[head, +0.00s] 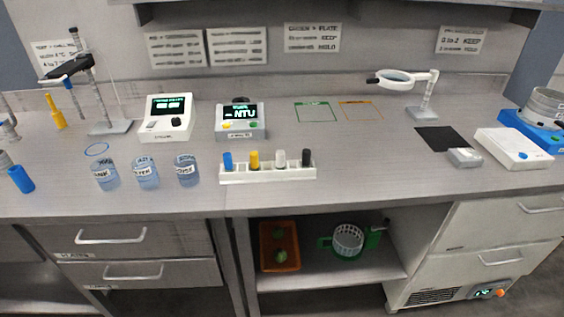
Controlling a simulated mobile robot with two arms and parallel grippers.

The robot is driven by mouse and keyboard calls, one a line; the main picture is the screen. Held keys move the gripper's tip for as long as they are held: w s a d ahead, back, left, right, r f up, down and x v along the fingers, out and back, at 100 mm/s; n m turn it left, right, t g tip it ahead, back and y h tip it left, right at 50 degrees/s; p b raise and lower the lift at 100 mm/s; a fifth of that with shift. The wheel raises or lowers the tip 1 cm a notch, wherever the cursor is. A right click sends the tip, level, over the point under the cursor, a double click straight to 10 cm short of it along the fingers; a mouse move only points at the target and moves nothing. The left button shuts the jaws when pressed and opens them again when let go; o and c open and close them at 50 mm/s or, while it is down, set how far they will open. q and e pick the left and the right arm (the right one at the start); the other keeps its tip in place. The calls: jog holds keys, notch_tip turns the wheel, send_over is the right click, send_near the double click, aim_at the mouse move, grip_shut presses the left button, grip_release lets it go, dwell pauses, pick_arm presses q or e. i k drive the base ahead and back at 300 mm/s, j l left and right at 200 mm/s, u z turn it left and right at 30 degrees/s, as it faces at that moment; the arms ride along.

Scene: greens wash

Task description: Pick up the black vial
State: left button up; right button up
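The black vial (306,157) stands upright in the right end of a white rack (268,175) near the front of the grey bench. Only its upper part shows; its lower part is hidden in the rack. A white vial (280,159), a yellow vial (254,160) and a blue vial (228,161) stand to its left in the same rack. Neither of my grippers is in the head view.
Labelled beakers (146,174) stand left of the rack. A turbidity meter (240,120) and another display device (167,118) stand behind. A magnifier lamp (423,100), black mat (443,139) and white scale (514,148) are to the right. Bench (365,165) right of the rack is clear.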

aim_at(306, 153)
jog(key=k+l+z, duration=0.1)
jog(key=l+z, duration=0.95)
jog(key=l, duration=0.1)
